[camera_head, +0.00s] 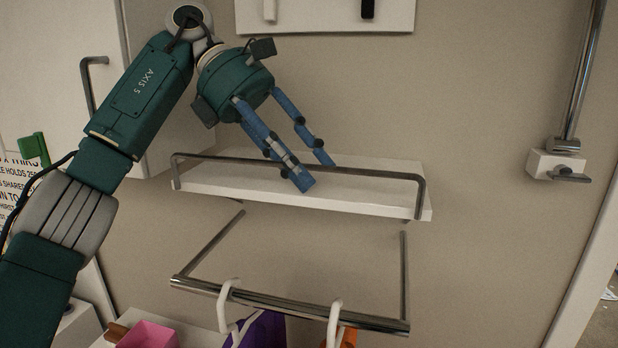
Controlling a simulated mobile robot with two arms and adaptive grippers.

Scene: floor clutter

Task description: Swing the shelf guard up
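The shelf guard (222,159) is a thin dark metal rail with bent ends. It runs along the white wall shelf (372,201), with its long bar showing above the shelf's front edge and its right end reaching down past that edge. My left gripper (317,173) comes down from the upper left over the middle of the shelf. Its two blue fingers are apart, with nothing seen clamped between them. The nearer finger crosses in front of the guard bar; the farther fingertip is close to the bar. I cannot tell whether either finger touches it. My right gripper is out of view.
Below the shelf, a metal hanging rail (268,299) carries white hooks with a purple item (262,333) and an orange item. A hook board (325,14) is above. A vertical metal bar (583,75) is at right. A pink box (150,335) is at lower left.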

